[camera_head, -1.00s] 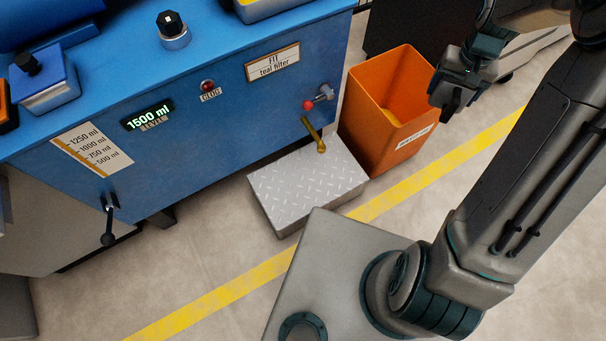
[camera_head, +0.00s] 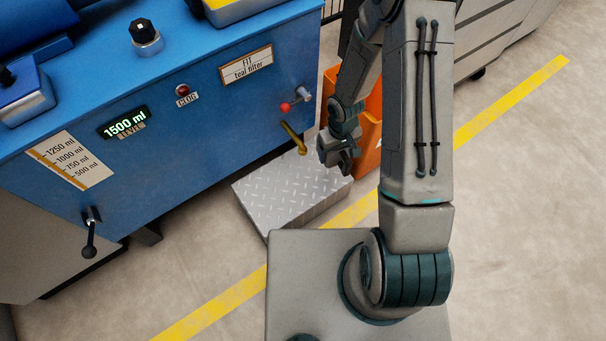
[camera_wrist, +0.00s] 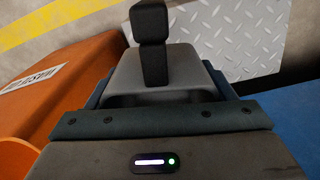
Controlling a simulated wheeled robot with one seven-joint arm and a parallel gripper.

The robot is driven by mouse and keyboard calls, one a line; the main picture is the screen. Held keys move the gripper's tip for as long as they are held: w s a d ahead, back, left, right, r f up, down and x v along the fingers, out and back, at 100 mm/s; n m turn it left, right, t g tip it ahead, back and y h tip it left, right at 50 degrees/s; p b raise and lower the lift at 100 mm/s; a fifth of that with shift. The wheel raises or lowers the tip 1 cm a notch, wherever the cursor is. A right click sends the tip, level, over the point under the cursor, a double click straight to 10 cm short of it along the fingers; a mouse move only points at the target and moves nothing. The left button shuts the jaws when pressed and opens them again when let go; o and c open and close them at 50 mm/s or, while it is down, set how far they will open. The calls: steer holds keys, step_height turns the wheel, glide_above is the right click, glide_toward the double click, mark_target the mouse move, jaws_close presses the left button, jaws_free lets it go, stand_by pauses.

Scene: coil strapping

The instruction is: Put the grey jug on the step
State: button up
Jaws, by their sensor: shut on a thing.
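The step (camera_head: 272,196) is a low metal block with a diamond-plate top, on the floor against the blue machine. Its bare top also shows at the upper right of the wrist view (camera_wrist: 262,35). My gripper (camera_head: 338,160) is above the step's right end, beside the orange bin. In the wrist view its dark fingers (camera_wrist: 151,45) are together. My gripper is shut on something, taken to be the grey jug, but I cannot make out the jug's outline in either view. No grey jug stands on the visible part of the step.
The blue machine (camera_head: 200,110) has a brass spout (camera_head: 294,138) and a red-knobbed valve (camera_head: 286,107) over the step, close to my gripper. The orange bin (camera_head: 367,135) stands right of the step, partly hidden by my arm. A yellow line (camera_head: 500,110) crosses the open floor.

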steer(key=s+a+f+n, duration=0.2)
steer(key=s+a+f, duration=0.1)
steer(key=s+f, duration=0.35)
steer(key=w+a+f+b, duration=0.1)
steer(key=w+a+f, duration=0.1)
steer(key=w, duration=0.1)
steer(key=w+a+f+b, duration=0.1)
steer(key=w+a+f, duration=0.1)
steer(key=w, duration=0.1)
steer(key=w+a+f+b, duration=0.1)
steer(key=w+a+f, duration=0.1)
steer(key=w, duration=0.1)
steer(key=shift+w+f, duration=0.2)
steer(key=shift+f, duration=0.1)
steer(key=shift+f+b, duration=0.95)
steer(key=shift+f, duration=0.95)
steer(key=shift+f, duration=0.15)
steer(key=o, duration=1)
step_height(320, 180, up, 12)
steer(key=p, duration=0.5)
steer(key=shift+r, duration=0.25)
